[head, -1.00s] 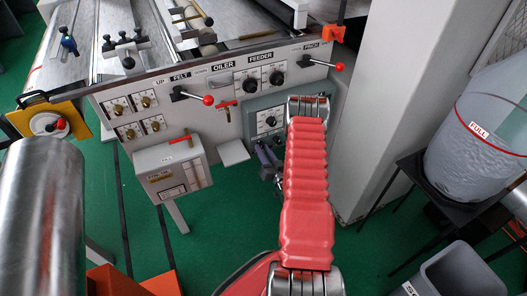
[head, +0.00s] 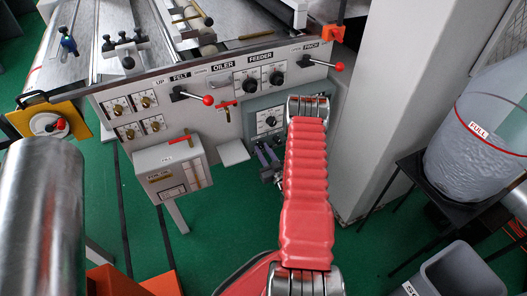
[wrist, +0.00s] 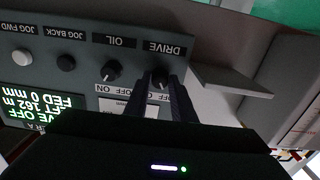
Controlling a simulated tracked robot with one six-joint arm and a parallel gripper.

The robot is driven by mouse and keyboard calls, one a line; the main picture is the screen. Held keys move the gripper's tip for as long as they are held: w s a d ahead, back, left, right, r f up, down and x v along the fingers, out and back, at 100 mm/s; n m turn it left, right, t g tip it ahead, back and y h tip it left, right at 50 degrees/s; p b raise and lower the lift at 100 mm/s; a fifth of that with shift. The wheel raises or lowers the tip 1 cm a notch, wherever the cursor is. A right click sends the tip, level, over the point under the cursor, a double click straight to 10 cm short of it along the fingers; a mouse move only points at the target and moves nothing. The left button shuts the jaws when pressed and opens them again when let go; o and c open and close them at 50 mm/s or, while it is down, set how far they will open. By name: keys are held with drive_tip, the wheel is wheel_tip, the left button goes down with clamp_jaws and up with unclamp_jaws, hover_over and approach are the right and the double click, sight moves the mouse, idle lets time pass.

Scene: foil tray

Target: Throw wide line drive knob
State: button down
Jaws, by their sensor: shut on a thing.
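The drive knob (wrist: 160,78) is a dark round knob under the DRIVE label on the grey control panel (wrist: 75,45), which appears upside down in the wrist view. My gripper (wrist: 161,84) has its two dark fingers on either side of the knob and is shut on it. The fingers hide much of the knob and part of the ON/OFF marks below it. In the head view my gripper (head: 268,158) shows as small purplish fingers at the lower part of the grey-green panel (head: 258,106), left of my red arm. The drive knob is not clear there.
The oil knob (wrist: 111,70) sits beside the drive knob, with jog buttons (wrist: 66,62) further left. A grey shelf (wrist: 230,80) juts out on the other side. In the head view, red-tipped levers (head: 208,100) and a box (head: 172,168) stand left of my gripper.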

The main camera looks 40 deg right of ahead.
drive_tip(key=c, duration=1.5)
unclamp_jaws()
drive_tip(key=shift+s, duration=0.1)
drive_tip(key=v, duration=1.3)
drive_tip(key=shift+s+a, duration=0.15)
drive_tip(key=shift+s, duration=0.15)
